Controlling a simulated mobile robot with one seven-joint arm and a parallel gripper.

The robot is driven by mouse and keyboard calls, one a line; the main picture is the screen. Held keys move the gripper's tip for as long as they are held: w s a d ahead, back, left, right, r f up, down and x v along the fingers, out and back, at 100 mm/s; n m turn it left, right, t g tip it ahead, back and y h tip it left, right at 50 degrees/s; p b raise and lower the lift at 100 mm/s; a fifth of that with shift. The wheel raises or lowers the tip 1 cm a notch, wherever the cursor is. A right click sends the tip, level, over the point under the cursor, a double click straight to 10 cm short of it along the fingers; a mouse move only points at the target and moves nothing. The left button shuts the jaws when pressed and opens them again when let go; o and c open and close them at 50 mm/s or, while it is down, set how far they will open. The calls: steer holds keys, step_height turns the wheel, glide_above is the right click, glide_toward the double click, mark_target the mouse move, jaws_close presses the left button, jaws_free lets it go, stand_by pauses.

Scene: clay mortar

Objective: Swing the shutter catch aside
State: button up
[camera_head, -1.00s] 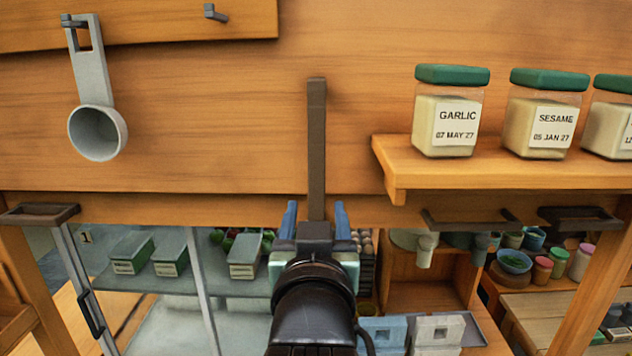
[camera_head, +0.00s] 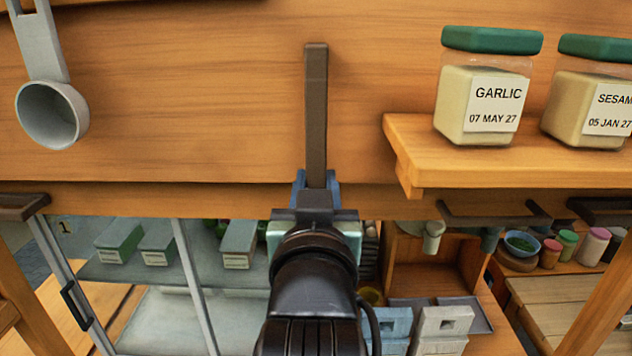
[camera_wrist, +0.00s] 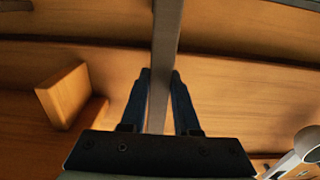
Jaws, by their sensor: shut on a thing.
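The shutter catch (camera_head: 316,110) is a long, flat, dark brown bar. It stands upright against the wooden shutter board (camera_head: 200,110) in the head view. My gripper (camera_head: 316,182) is at the lower end of the bar, with its blue fingers on either side, shut on it. In the wrist view the catch (camera_wrist: 162,70) runs from the top edge down between the two blue fingers (camera_wrist: 160,85). The bar's lowest end is hidden behind my gripper.
A wooden shelf (camera_head: 400,140) with a garlic jar (camera_head: 485,90) and a sesame jar (camera_head: 590,95) juts out to the right. A grey scoop (camera_head: 50,90) hangs at the left. Below are a glass-fronted cabinet (camera_head: 150,300) and dark handles (camera_head: 495,215). The board left of the catch is clear.

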jaws_close()
stand_by(1.0)
